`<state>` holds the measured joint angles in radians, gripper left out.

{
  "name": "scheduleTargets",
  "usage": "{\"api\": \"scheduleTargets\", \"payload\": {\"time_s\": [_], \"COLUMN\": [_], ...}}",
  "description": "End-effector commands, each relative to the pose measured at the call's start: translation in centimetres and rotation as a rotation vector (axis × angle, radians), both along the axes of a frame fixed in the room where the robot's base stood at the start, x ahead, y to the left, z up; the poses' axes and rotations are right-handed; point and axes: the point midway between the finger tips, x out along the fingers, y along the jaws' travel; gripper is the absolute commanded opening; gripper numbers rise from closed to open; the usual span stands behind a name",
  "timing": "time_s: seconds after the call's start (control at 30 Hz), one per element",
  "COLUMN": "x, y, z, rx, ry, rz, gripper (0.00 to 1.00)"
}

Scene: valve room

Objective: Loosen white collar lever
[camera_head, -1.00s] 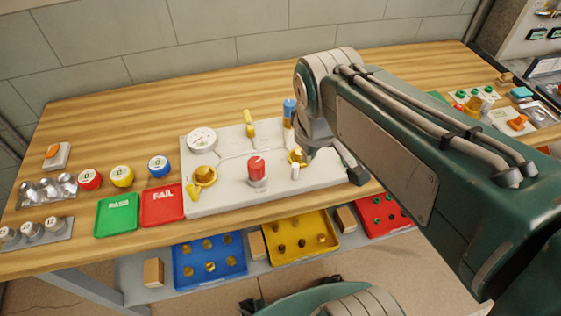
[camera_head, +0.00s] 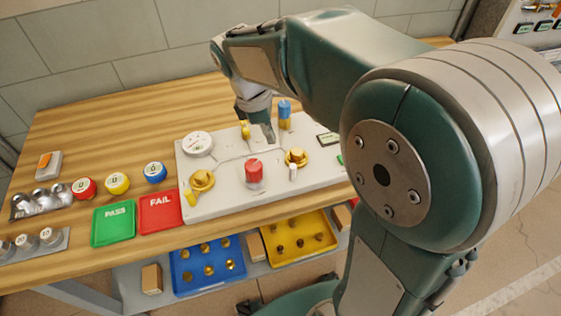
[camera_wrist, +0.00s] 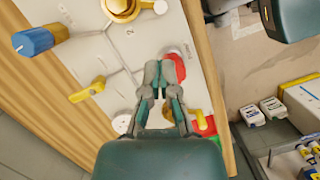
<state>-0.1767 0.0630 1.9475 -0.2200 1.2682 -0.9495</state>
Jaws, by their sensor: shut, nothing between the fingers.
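The brass collar (camera_head: 297,157) with the short white lever (camera_head: 292,173) is on the right half of the pale valve board (camera_head: 222,202). The lever points toward the board's front edge. In the wrist view, the brass collar (camera_wrist: 121,9) and white lever (camera_wrist: 155,6) are at the top, partly cut off by the frame. My gripper (camera_head: 268,132) is above the back middle of the board, behind and left of the collar, apart from it. In the wrist view, my gripper (camera_wrist: 160,78) is shut and empty, with the red knob (camera_wrist: 179,62) just beyond the fingers.
The board also bears a yellow lever (camera_head: 245,130), a blue-and-yellow post (camera_head: 284,114), a gauge (camera_head: 197,144), a red knob (camera_head: 253,172) and a second brass collar (camera_head: 201,180) with a yellow lever. Green (camera_head: 113,224) and red (camera_head: 160,213) trays lie left.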

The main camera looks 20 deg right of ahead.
Motion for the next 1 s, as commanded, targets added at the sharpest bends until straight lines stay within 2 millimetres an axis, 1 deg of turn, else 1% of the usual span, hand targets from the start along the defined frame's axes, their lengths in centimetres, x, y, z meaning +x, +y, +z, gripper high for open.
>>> {"api": "scheduleTargets", "payload": {"time_s": [0.13,0.23,0.37,0.6,0.7,0.83,1.0], "x": [0.0,-0.1,-0.3,-0.7,-0.8,-0.9,-0.9], "y": [0.0,-0.1,-0.6,-1.6,-1.9,-2.2,-2.2], "z": [-0.1,-0.7,-2.5,-6.8,-8.2,-9.4,-9.7], "rx": [0.000,0.000,0.000,0.001,0.000,0.001,0.001], "ry": [0.000,0.000,0.003,0.002,0.000,-0.001,-0.002], "rz": [-0.001,-0.001,-0.003,-0.003,-0.002,-0.002,-0.002], "gripper": [0.00,0.00,0.00,0.00,0.00,0.00,0.00]}}
